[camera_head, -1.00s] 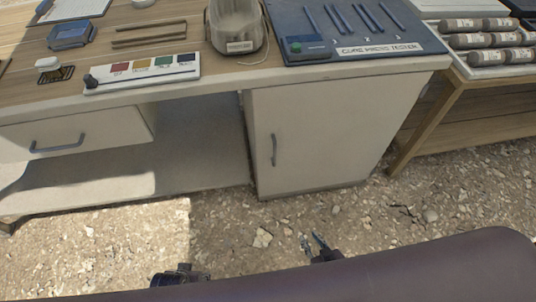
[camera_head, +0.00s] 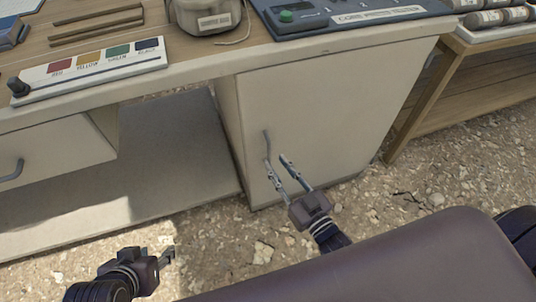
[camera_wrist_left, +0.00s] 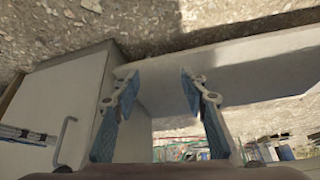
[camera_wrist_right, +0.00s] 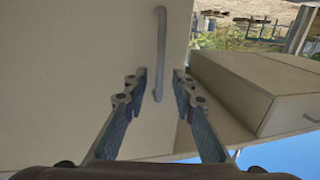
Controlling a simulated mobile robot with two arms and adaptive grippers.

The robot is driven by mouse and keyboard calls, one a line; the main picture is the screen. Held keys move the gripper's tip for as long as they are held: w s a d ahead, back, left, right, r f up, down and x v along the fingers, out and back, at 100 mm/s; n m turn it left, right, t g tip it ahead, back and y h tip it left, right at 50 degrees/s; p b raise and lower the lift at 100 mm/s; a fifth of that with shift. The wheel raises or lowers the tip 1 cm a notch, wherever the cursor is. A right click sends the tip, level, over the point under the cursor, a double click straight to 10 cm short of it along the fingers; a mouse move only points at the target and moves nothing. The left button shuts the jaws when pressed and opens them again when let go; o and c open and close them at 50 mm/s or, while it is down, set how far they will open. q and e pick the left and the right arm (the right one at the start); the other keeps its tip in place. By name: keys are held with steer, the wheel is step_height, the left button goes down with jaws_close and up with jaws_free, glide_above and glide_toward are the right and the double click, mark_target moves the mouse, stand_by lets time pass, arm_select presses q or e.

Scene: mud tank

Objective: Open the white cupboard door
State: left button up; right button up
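The white cupboard door (camera_head: 335,105) is shut under the desk's right part. Its grey upright bar handle (camera_head: 267,147) is near the door's left edge. My right gripper (camera_head: 277,164) is open in front of the door, at the handle's lower part. In the right wrist view the handle (camera_wrist_right: 160,45) runs between the open fingers (camera_wrist_right: 160,74), apart from both; depth is hard to tell. My left gripper (camera_head: 172,254) is low and left of the cupboard; its fingers (camera_wrist_left: 157,76) are open and empty in the left wrist view.
A drawer (camera_head: 60,150) with a grey handle is at the left under the desk, also seen in the right wrist view (camera_wrist_right: 240,85). The colour-label strip (camera_head: 90,70) and core tester (camera_head: 350,14) lie on the desktop. Open gravel (camera_head: 400,200) lies in front.

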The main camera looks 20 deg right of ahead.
mark_target(270, 156)
steer(key=b+x, duration=0.1)
steer(key=x, duration=0.4)
steer(key=shift+w+f, duration=0.1)
arm_select(q)
steer(key=w+d+r+t, duration=0.1)
steer(key=w+r+t, duration=0.1)
steer(key=w, duration=0.3)
steer(key=shift+w+d+r+t+h, duration=0.2)
steer(key=shift+d+r+t+h, duration=0.15)
steer(key=shift+r+t+h, duration=0.05)
arm_select(e)
steer(key=shift+c, duration=0.2)
jaws_close()
